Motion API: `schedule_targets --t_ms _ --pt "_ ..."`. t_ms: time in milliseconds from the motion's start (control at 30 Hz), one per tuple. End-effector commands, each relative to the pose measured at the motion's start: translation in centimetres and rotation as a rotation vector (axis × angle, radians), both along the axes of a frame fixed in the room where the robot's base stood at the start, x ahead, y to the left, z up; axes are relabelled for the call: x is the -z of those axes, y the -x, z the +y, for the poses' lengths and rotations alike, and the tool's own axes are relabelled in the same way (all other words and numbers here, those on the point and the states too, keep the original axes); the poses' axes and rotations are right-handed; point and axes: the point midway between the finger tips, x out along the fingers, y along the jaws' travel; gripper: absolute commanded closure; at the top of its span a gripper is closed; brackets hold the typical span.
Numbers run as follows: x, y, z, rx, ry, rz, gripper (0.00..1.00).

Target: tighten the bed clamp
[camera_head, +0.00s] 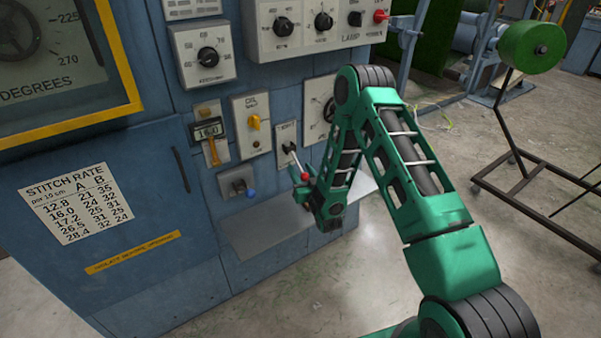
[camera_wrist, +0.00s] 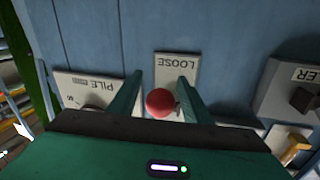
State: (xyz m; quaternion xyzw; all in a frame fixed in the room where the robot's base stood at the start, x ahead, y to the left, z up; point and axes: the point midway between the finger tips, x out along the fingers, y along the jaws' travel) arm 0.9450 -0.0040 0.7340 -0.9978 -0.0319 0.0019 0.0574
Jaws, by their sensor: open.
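The bed clamp is a lever with a red ball knob (camera_head: 304,176) on a small pale plate (camera_head: 281,131) on the blue machine's front. The lever points down and outward from its pivot. In the wrist view the red knob (camera_wrist: 160,102) sits between my two fingers, and the plate (camera_wrist: 177,64) shows the upside-down word LOOSE beyond it. My gripper (camera_head: 306,186) is at the knob in the head view. In the wrist view my gripper (camera_wrist: 160,80) is open, with a gap at the left finger; contact at the right finger is unclear.
A grey shelf (camera_head: 262,236) juts out below.

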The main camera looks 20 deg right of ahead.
Motion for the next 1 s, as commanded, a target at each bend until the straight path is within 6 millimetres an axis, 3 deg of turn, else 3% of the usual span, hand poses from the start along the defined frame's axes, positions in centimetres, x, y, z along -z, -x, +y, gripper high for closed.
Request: schedule_targets --t_ms 167,367,733,1000 --pt "0.0 0.0 0.0 0.0 0.0 0.0 0.56" --pt "0.0 0.0 0.0 0.0 0.0 0.001 0.99" --pt "-0.2 0.3 -0.3 0.001 0.013 0.035 1.0" --pt "-1.3 1.1 -1.5 0.011 0.058 0.172 1.0"
